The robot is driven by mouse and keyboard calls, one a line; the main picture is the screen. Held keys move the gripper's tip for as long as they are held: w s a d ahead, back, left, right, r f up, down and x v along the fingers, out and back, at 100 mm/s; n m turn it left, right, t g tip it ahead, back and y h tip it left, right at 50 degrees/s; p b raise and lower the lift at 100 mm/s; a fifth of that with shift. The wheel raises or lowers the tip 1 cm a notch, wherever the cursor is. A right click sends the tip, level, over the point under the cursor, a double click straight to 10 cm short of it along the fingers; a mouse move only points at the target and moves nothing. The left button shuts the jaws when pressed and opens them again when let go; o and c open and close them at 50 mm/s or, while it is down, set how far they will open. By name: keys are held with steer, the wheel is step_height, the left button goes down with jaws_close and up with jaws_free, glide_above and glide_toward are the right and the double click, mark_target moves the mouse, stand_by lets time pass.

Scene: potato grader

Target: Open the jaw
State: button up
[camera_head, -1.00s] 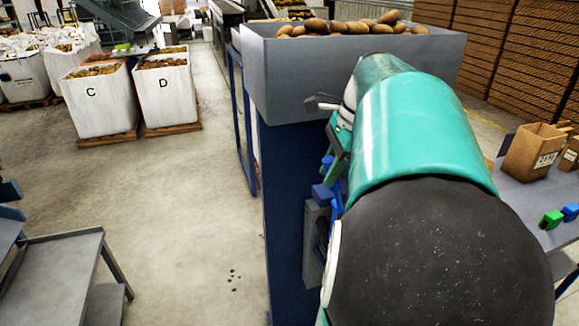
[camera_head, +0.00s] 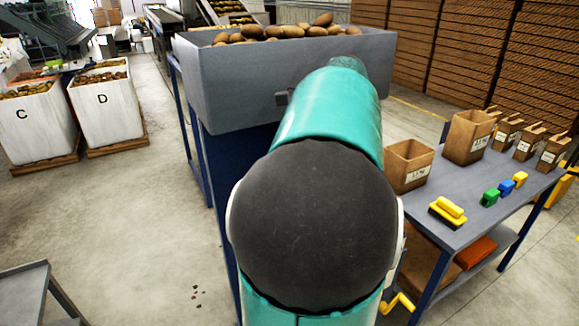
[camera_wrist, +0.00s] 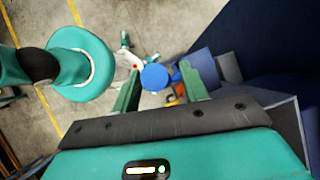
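In the wrist view my gripper (camera_wrist: 160,70) has its two green fingers apart, so it is open. A round blue knob-like part (camera_wrist: 155,78) shows in the gap between the fingers; I cannot tell whether either finger touches it. Smaller blue and orange parts (camera_wrist: 175,90) show just right of it, next to a grey-blue block (camera_wrist: 203,66). I cannot make out the jaw itself or how far it is open. In the head view my arm hides my gripper and this fixture.
A grey hopper (camera_head: 270,90) full of potatoes stands ahead, its dark blue side also filling the right of the wrist view (camera_wrist: 280,70). A table (camera_head: 470,200) at right holds brown boxes, a yellow-black item and coloured blocks.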

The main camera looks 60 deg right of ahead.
steer(key=shift+w+a, duration=0.15)
steer(key=shift+f, duration=0.1)
steer(key=v, duration=1.2)
stand_by(0.6)
